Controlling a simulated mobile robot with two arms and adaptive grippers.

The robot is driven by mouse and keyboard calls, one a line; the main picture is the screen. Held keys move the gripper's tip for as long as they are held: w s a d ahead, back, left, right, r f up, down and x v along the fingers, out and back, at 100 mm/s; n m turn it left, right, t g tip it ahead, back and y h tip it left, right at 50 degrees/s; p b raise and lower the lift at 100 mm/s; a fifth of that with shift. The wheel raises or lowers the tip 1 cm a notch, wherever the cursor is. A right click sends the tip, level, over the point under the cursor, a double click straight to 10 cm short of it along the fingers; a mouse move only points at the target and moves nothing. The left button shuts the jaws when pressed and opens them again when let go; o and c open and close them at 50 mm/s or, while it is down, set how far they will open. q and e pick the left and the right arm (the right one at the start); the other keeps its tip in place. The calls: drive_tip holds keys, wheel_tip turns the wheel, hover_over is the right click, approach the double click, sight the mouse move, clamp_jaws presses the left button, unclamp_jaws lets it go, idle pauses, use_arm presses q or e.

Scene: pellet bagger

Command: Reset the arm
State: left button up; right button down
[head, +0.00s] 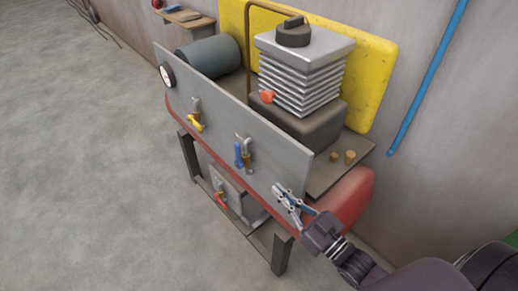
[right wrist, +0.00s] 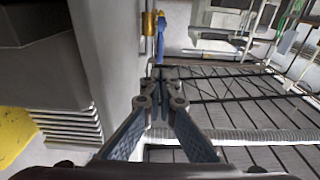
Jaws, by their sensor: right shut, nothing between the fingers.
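My right gripper (head: 283,191) is shut and empty in front of the lower right part of the grey panel (head: 240,122) of the machine. It also shows in the right wrist view (right wrist: 161,75), its fingers together beside the panel. On the panel are a blue-handled valve (head: 239,154), a yellow-handled valve (head: 195,122) and a round gauge (head: 167,76). The gripper is below and right of the blue handle; in the head view they look apart. In the right wrist view the blue handle (right wrist: 160,45) appears beyond the fingertips. My left gripper is not in view.
A finned block (head: 300,82) with a black knob (head: 293,32) stands behind the panel, before a yellow plate (head: 375,75). A red tank (head: 345,200) and dark legs (head: 281,254) are below. The grey floor (head: 80,150) at left is clear.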

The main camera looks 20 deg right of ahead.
drive_tip(key=s+a+f+m+g+h, duration=0.1)
drive_tip(key=s+a+f+g+h, duration=0.25)
drive_tip(key=f+g, duration=0.4)
drive_tip(key=s+d+f+m+g+h, duration=0.1)
drive_tip(key=s+g, duration=0.2)
drive_tip(key=s, duration=0.4)
drive_tip(key=s+d+f+g+h, duration=0.1)
drive_tip(key=s+g+h, duration=0.1)
drive_tip(key=s+g, duration=0.35)
drive_tip(key=s+f, duration=0.3)
drive_tip(key=f, duration=1.1)
drive_tip(key=s+f, duration=0.2)
drive_tip(key=f, duration=1.3)
drive_tip(key=s+d+f+g, duration=0.1)
drive_tip(key=s+d+f, duration=0.1)
drive_tip(key=s+f, duration=1.1)
drive_tip(key=s, duration=0.3)
drive_tip(key=shift+s+d+f, duration=0.25)
drive_tip(key=shift+d, duration=0.05)
